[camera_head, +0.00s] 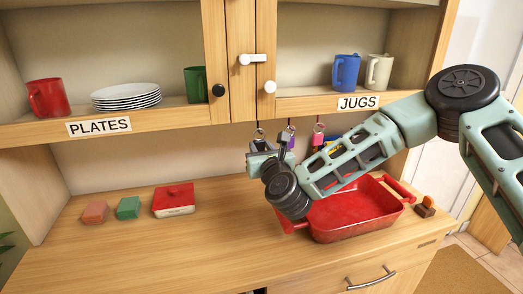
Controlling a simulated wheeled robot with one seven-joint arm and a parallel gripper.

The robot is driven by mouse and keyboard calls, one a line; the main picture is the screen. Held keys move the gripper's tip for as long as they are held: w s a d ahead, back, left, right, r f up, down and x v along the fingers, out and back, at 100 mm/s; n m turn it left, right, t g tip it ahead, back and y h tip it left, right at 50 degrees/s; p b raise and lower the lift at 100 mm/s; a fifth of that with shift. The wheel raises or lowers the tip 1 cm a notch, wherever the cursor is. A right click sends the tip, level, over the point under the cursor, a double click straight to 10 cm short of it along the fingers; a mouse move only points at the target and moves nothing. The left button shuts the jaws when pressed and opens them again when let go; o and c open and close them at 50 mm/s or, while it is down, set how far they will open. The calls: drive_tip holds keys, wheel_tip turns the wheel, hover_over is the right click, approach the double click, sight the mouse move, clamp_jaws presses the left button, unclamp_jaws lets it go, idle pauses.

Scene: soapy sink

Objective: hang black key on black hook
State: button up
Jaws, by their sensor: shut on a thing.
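My gripper (256,152) is under the left end of the jugs shelf, in front of the back wall. It is shut on what looks like the black key (257,144), a small dark shape mostly hidden by the jaws. A dark ring shows just above it, close under the black hook (259,124). I cannot tell whether the ring is on the hook or only in front of it. To the right, a purple key (291,139) and a pink key (318,137) hang below the same shelf, partly behind my arm.
A red basin (355,222) stands on the counter below my arm. An orange sponge (95,212), a green sponge (129,208) and a red box (174,200) lie at the left. A blue jug (346,73) stands on the shelf above. The counter's front left is clear.

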idle(0.4)
drive_tip(key=o, duration=1)
drive_tip(key=s+d+b, duration=0.3)
drive_tip(key=s+b, duration=0.1)
drive_tip(key=s, duration=1.3)
drive_tip(key=s+a+f+n+g+y, duration=0.35)
drive_tip(key=s+n+g, duration=0.25)
drive_tip(key=n, duration=0.6)
drive_tip(key=s+a+f+n+g+y, duration=0.2)
drive_tip(key=s+a+f+n+g, duration=0.3)
drive_tip(key=n, duration=0.8)
drive_tip(key=s+d+r+n+g+h, duration=0.1)
drive_tip(key=s+d+n+g+h, duration=0.1)
drive_tip(key=s+d+n, duration=0.2)
drive_tip(key=s+d+r+n+g+h, duration=0.1)
drive_tip(key=s+d+n+g+h, duration=0.1)
drive_tip(key=d+n, duration=0.4)
drive_tip(key=s+d+r+n+g+h, duration=0.1)
drive_tip(key=s+d+n+g+h, duration=0.1)
drive_tip(key=s+d+n+h, duration=0.2)
drive_tip(key=shift+s+d+r+n+g, duration=0.1)
drive_tip(key=shift+s+d+n, duration=0.2)
drive_tip(key=shift+s, duration=0.25)
drive_tip(key=shift+s+d+f+n+g, duration=0.1)
drive_tip(key=shift+s+d+n, duration=0.1)
drive_tip(key=shift+s+n, duration=0.3)
drive_tip(key=shift+s+d+r+n+g, duration=0.1)
drive_tip(key=shift+s+d+n, duration=0.2)
drive_tip(key=shift+s, duration=0.25)
